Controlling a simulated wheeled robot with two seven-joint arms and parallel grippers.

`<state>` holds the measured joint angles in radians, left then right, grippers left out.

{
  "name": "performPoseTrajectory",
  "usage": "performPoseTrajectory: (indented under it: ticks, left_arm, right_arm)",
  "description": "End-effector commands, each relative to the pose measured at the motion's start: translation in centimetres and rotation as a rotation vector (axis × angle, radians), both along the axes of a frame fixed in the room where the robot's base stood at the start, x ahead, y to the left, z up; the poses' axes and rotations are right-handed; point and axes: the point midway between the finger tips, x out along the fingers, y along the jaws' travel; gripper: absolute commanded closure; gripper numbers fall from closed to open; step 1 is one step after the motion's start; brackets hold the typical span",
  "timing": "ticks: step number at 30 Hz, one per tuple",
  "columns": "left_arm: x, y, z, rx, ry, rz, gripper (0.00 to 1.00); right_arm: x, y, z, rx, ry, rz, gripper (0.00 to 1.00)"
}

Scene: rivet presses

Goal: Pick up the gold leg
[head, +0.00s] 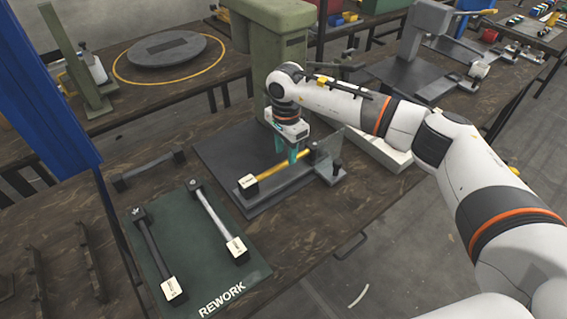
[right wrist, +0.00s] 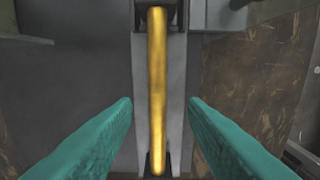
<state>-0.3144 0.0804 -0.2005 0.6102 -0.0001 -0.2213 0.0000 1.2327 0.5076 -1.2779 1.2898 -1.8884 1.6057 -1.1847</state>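The gold leg (head: 275,171) is a gold bar with dark end blocks, the near one bearing a white label. It lies along a grey metal fixture (head: 291,188) on the press base. In the right wrist view the gold bar (right wrist: 157,85) runs up the middle of the picture. My right gripper (head: 293,155) is over the leg, with teal fingers pointing down. In the right wrist view its fingers (right wrist: 160,110) stand apart on either side of the bar, with a gap on both sides. My left gripper is not in view.
A green mat (head: 187,262) marked REWORK holds a black leg (head: 157,252) and a silver leg (head: 217,216). A dark bar (head: 150,170) lies behind it. The green press column (head: 268,50) stands just behind my right gripper. A white tray (head: 385,153) is to the right.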

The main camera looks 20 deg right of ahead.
Motion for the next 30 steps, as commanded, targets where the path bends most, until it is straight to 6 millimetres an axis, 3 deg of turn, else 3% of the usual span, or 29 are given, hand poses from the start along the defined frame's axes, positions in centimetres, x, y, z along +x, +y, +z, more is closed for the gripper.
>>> performPoseTrajectory:
  ticks: [12, 21, 28, 30]
  left_arm:
    - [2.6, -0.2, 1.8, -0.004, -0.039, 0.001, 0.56]
    - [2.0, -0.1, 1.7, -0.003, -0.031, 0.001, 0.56]
    - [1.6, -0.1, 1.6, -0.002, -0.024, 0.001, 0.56]
    - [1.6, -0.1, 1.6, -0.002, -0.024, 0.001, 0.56]
  right_arm:
    - [0.3, -0.4, -4.8, 0.002, 0.001, 0.0, 0.61]
    - [0.3, -0.5, -5.5, 0.002, 0.0, 0.001, 0.61]
    - [0.3, -0.5, -5.4, 0.002, 0.0, 0.001, 0.97]
    - [0.3, -0.5, -5.4, 0.002, 0.0, 0.001, 1.0]
